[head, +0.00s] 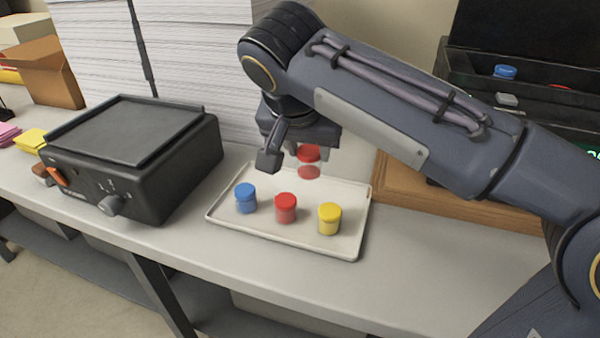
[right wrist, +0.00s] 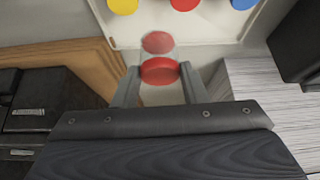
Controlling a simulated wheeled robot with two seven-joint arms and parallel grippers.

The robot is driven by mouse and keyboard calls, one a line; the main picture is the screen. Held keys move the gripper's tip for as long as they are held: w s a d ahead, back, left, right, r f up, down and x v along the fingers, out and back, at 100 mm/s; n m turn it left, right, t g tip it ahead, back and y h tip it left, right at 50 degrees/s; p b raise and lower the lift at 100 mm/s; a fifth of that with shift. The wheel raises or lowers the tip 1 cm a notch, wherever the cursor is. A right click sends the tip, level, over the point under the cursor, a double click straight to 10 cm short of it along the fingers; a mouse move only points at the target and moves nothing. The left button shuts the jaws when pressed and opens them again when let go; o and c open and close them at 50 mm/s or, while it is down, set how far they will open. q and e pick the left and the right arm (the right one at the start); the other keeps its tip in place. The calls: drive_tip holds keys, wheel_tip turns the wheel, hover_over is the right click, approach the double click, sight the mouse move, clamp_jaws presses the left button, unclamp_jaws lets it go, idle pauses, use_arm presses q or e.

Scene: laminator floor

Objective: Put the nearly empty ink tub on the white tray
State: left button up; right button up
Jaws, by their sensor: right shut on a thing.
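My right gripper (head: 296,152) is shut on a clear tub with a red lid (head: 308,154), holding it upright. In the right wrist view this tub (right wrist: 159,71) looks mostly clear, with a little red at its base. It hangs over the far part of the white tray (head: 266,212); its exact height above the tray is hard to tell. Three tubs stand in a row on the tray: blue (head: 246,199), red (head: 286,208) and yellow (head: 329,219). The right wrist view shows the tray (right wrist: 205,33) beyond the fingertips. My left gripper is not in view.
A black machine (head: 140,150) stands left of the tray. Tall paper stacks (head: 195,60) rise behind. A wooden board (head: 430,200) and a black open case (head: 520,95) holding a blue-lidded tub (head: 505,71) are at the right. The tray's back half is bare.

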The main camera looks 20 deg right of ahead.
drive_tip(key=w+f, duration=0.2)
drive_tip(key=w, duration=0.1)
drive_tip(key=w+f, duration=0.2)
drive_tip(key=f, duration=0.1)
drive_tip(key=w+d+f+b, duration=0.1)
drive_tip(key=w+f, duration=0.1)
drive_tip(key=w, duration=0.1)
drive_tip(key=shift+w+d+f, duration=0.1)
drive_tip(key=shift+w+f, duration=0.2)
drive_tip(key=shift+w, duration=0.05)
drive_tip(key=shift+f+b, duration=0.4)
drive_tip(key=shift+f, duration=1.15)
drive_tip(key=shift+f, duration=0.2)
drive_tip(key=o, duration=1)
